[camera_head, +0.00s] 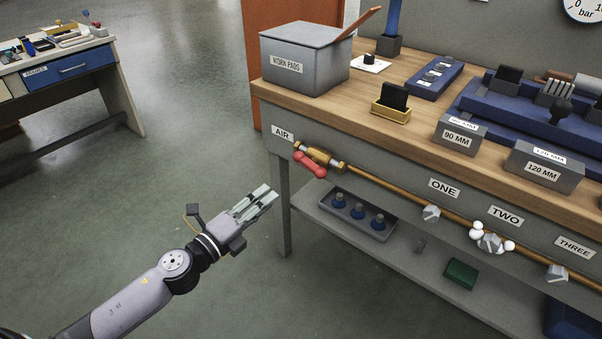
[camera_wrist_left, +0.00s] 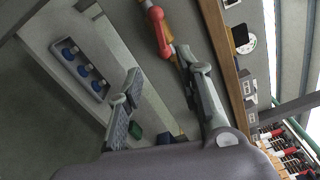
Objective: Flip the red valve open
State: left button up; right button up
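The red valve handle (camera_head: 312,166) sits on a brass valve body (camera_head: 320,156) on the pipe along the bench front, beside the AIR label. It lies slanted down to the right, roughly along the pipe's run. In the left wrist view the red handle (camera_wrist_left: 157,28) is at the top, beyond the fingers. My left gripper (camera_head: 268,194) is in front of the bench's left corner, left of and below the handle, not touching it. Its two fingers stand apart and empty in the left wrist view (camera_wrist_left: 162,68). My right gripper is not in view.
The copper pipe (camera_head: 390,184) runs right past valves labelled ONE, TWO and THREE. The bench leg (camera_head: 283,215) stands just right of my gripper. The floor left is clear.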

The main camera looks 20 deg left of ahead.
pick_arm(q)
jog(key=p, duration=0.1)
send_near(307, 167)
jog(key=x, duration=1)
jog(key=shift+w, duration=0.25)
jog(key=shift+w+d, duration=0.1)
jog(key=shift+w, duration=0.2)
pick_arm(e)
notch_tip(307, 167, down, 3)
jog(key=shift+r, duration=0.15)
pick_arm(q)
grip_shut()
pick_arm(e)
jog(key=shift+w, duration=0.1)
